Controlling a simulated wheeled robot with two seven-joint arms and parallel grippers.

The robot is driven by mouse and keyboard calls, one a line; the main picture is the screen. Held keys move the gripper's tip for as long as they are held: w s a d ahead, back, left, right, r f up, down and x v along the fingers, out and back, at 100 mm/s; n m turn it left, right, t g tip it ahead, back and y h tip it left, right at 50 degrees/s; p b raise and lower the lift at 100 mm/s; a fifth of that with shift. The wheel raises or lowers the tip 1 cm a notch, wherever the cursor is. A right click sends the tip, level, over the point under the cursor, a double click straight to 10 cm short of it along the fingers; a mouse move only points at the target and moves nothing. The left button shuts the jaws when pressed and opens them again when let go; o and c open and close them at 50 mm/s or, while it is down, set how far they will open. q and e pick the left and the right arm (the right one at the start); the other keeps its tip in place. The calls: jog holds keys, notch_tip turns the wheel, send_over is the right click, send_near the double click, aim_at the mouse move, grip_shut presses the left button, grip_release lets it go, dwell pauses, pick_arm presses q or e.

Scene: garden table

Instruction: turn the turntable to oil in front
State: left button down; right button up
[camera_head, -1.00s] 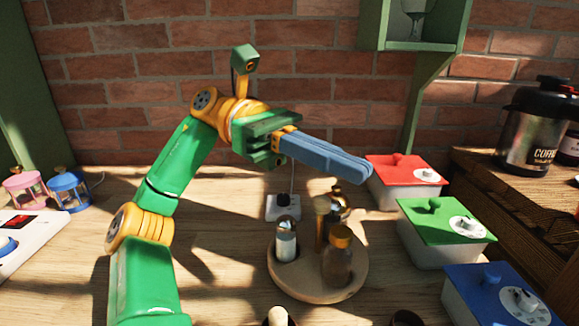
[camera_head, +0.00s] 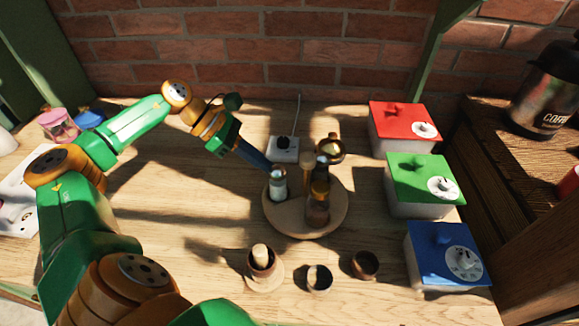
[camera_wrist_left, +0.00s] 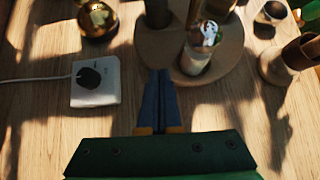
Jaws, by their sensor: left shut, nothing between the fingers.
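The round wooden turntable (camera_head: 290,225) stands mid-table; its rim also shows in the left wrist view (camera_wrist_left: 232,62). On it, a white shaker with a metal top (camera_head: 279,188) is at the left, a brown bottle with an orange-brown cap (camera_head: 318,212) at the front right, and a tall wooden piece (camera_head: 307,178) behind. No label shows which is the oil. My left gripper (camera_head: 267,167) is shut and empty, its tips by the turntable's left rim, close to the shaker; it also shows in the left wrist view (camera_wrist_left: 160,74). Contact is unclear. My right gripper is out of view.
A brass-coloured vessel (camera_head: 331,149) stands behind the turntable and a white socket block (camera_head: 283,150) with a cable behind left. Several small cups, including a dark one (camera_head: 365,265), are in front. Red (camera_head: 404,125), green (camera_head: 425,180) and blue (camera_head: 445,253) lidded boxes line the right.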

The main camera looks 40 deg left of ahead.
aim_at(292, 180)
pick_arm(q)
jog(key=d+p, duration=0.1)
jog(key=w+d+f, duration=0.1)
jog(key=d, duration=0.1)
jog(key=w+d+p, duration=0.1)
jog(key=shift+w+d+f+p, duration=0.2)
jog(key=shift+d+f+p, duration=0.05)
jog(key=shift+p, duration=0.1)
jog(key=shift+w+d+f, duration=0.15)
jog(key=shift+w+d, duration=0.15)
jog(key=shift+d, duration=0.15)
jog(key=shift+f, duration=0.1)
